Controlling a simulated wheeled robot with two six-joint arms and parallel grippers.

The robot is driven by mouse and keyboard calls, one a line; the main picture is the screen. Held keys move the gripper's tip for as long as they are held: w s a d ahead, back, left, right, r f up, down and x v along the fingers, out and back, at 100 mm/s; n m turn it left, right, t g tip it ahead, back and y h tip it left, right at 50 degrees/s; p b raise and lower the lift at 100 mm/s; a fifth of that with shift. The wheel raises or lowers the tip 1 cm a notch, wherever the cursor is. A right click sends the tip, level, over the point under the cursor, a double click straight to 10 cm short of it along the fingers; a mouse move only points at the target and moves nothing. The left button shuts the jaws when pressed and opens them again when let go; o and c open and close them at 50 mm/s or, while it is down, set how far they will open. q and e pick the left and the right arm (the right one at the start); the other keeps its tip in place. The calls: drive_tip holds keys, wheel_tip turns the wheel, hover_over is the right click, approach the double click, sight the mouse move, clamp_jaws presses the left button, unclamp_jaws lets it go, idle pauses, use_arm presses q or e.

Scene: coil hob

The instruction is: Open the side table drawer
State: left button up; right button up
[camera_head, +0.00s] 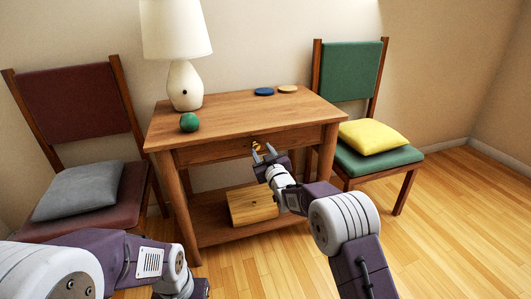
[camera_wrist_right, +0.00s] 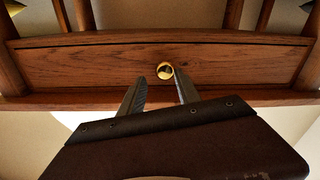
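The wooden side table (camera_head: 232,119) stands against the wall. Its drawer (camera_head: 215,151) looks shut in its front; the drawer front (camera_wrist_right: 95,66) fills much of the right wrist view. My right gripper (camera_head: 264,148) is open just in front of the knob. In the right wrist view its fingertips (camera_wrist_right: 158,72) point at the drawer, with the knob near the right finger. I cannot tell whether they touch it. My left gripper's fingers are out of view.
A lamp (camera_head: 184,86), green ball (camera_head: 189,122), blue disc (camera_head: 264,91) and tan disc (camera_head: 288,89) are on the tabletop. A wooden box (camera_head: 252,206) sits on the lower shelf. A red chair (camera_head: 77,103) and green chair (camera_head: 350,72) flank the table. Floor at right is clear.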

drive_tip(key=shift+w+a+f, duration=0.3)
drive_tip(key=shift+w+a, duration=0.05)
drive_tip(key=shift+w, duration=0.1)
drive_tip(key=c, duration=0.5)
drive_tip(key=shift+d, duration=0.15)
clamp_jaws()
drive_tip(key=shift+r, duration=0.25)
drive_tip(key=shift+d+f, duration=0.1)
drive_tip(key=shift+f, duration=0.2)
drive_tip(key=shift+s+d, duration=0.2)
drive_tip(key=shift+s, duration=0.05)
drive_tip(key=shift+w+a+r, duration=0.1)
drive_tip(key=shift+w+a, duration=0.15)
drive_tip(key=shift+a, duration=0.25)
drive_tip(key=shift+d+r, duration=0.1)
drive_tip(key=shift+r, duration=0.1)
